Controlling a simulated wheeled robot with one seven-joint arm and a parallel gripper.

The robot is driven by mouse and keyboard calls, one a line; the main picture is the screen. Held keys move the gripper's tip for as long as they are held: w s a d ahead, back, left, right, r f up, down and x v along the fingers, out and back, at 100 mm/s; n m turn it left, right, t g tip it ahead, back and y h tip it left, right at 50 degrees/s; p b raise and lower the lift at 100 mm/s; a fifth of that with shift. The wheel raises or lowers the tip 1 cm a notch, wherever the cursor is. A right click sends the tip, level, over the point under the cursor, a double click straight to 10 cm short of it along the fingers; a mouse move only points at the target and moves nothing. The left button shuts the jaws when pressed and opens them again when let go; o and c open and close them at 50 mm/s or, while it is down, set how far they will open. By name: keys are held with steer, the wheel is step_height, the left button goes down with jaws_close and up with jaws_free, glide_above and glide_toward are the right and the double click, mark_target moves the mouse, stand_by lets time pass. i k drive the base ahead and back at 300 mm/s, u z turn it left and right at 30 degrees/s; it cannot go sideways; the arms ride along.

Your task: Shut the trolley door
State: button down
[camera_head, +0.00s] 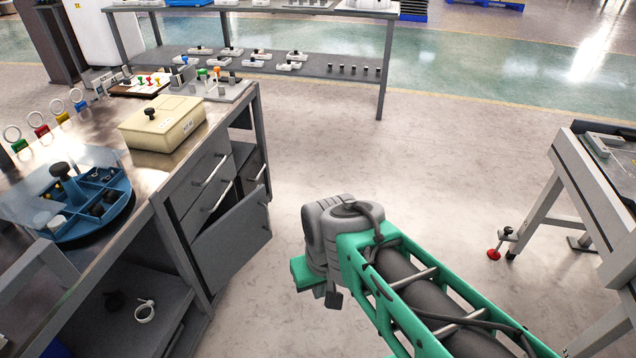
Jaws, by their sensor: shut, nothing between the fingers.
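The trolley (168,206) is the grey metal workbench on the left, with drawers on its side. Its grey door panel (232,243) is low on that side and stands partly open, jutting into the aisle. A dark gap shows above its top edge. My gripper (328,294) is at the end of my green and grey arm, in the middle of the picture. It is to the right of the door and apart from it. The gripper points down and is mostly hidden under my wrist. It is shut and empty.
A cream box (163,123) and a blue round tray (73,228) stand on the trolley top. Drawer handles (211,170) stick out above the door. A grey table (597,170) stands at right, another (340,72) at the back. The floor between is clear.

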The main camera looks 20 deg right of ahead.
mark_target(219, 252)
steer(key=z, duration=0.15)
steer(key=i, duration=0.95)
steer(key=u, duration=1.35)
